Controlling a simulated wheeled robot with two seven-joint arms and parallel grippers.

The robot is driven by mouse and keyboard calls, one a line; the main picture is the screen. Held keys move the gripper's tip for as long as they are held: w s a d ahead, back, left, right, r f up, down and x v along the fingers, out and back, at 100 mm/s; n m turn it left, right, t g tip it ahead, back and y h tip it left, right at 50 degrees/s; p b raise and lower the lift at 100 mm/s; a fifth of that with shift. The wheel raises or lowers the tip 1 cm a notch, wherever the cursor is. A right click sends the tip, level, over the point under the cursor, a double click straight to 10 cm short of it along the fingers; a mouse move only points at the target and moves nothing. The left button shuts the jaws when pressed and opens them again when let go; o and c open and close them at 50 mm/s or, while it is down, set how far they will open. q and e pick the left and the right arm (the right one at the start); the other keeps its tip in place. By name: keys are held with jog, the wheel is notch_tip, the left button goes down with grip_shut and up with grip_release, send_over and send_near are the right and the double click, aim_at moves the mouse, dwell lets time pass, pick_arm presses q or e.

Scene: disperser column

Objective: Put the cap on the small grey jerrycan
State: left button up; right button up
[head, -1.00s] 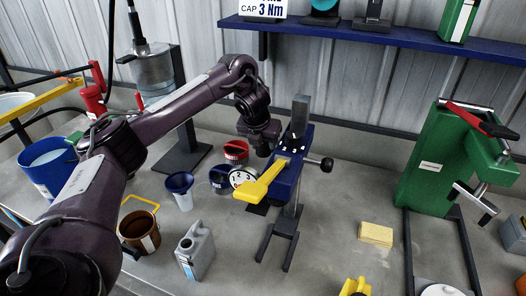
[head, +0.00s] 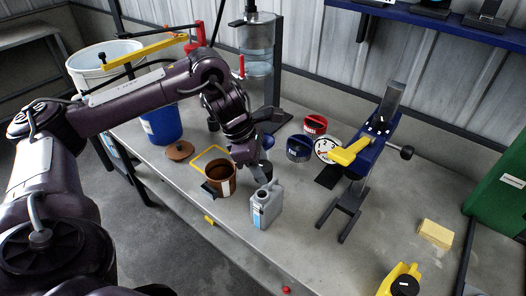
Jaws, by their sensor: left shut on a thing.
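The small grey jerrycan (head: 267,212) stands upright near the front edge of the table, with a pale label on its side. Its dark round mouth (head: 263,194) shows at the top and looks uncovered. My left gripper (head: 258,180) points down just behind the jerrycan's neck, close to the mouth. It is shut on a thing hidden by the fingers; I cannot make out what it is. Whether the gripper touches the jerrycan is unclear. I cannot pick out the cap. My right gripper is out of view.
A brown pot (head: 218,180) is left of the jerrycan. A dark blue funnel (head: 268,143) is partly hidden behind my gripper. Blue (head: 299,150) and red (head: 315,125) pots, a dial (head: 327,150) and a blue stand with a yellow lever (head: 350,152) are behind right.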

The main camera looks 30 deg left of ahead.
aim_at(267, 197)
pick_arm(q)
jog(key=shift+s+f, duration=0.15)
jog(key=shift+s, duration=0.2)
jog(key=shift+w+f+b, duration=0.15)
jog(key=shift+f+b, duration=2)
jog(key=shift+f, duration=0.55)
jog(key=shift+f+b, duration=0.5)
